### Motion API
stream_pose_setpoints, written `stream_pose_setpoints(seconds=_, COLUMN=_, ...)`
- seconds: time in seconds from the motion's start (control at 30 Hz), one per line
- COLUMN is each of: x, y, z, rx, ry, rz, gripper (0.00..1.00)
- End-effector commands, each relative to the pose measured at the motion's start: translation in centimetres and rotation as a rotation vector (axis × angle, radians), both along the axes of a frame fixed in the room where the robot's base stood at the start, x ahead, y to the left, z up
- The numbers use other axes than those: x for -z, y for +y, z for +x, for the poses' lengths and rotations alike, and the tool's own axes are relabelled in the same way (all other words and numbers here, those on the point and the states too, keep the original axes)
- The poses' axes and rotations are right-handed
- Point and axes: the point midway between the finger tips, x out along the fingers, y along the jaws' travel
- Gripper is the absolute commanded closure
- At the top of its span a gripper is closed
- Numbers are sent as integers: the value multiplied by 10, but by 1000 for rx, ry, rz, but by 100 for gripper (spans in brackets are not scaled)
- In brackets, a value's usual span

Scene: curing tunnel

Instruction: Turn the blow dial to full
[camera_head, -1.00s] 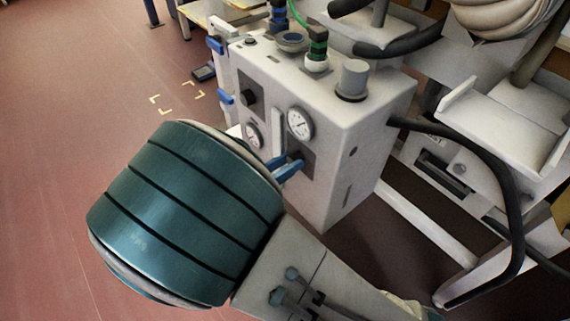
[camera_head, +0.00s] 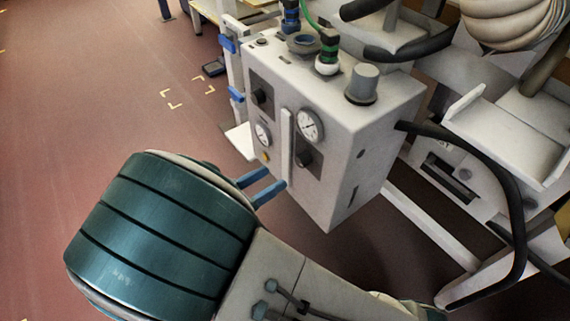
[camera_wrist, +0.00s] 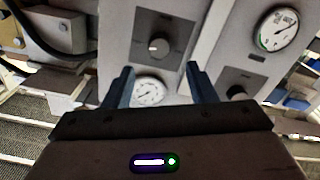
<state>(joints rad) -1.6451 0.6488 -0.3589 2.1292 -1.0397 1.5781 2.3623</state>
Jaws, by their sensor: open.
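The pale control box has two black dials. One (camera_head: 304,157) is low on the right panel below a gauge; the other (camera_head: 262,96) is high on the left panel above a smaller gauge. I cannot read which is the blow dial. My gripper (camera_head: 277,179), with blue fingers, is open and empty, in front of and left of the lower right dial, apart from it. The wrist view seems upside down: the right panel's dial (camera_wrist: 158,46) shows beyond and between the fingertips (camera_wrist: 158,69), its pointer mark facing left.
The box (camera_head: 345,150) carries a grey cylinder (camera_head: 363,83) and green and blue fittings on top. A raised vertical strip (camera_head: 285,143) stands between the panels. A black hose (camera_head: 500,165) curves at right. The red floor at left is clear.

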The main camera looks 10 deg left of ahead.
Motion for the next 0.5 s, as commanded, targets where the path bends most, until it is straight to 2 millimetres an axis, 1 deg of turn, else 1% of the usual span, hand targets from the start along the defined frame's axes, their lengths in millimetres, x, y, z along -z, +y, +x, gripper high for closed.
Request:
stream_pose_setpoints(seconds=0.03, x=-2, y=9, z=-10, rx=-4, ry=2, rz=-1, gripper=49)
stream_pose_setpoints(seconds=0.2, x=-1, y=29, z=-33, rx=-3, ry=0, rz=-2, gripper=49)
stream_pose_setpoints(seconds=0.33, x=-1, y=38, z=-44, rx=-1, ry=1, rz=-1, gripper=49)
stream_pose_setpoints(seconds=0.5, x=0, y=42, z=-50, rx=0, ry=1, rz=-2, gripper=49)
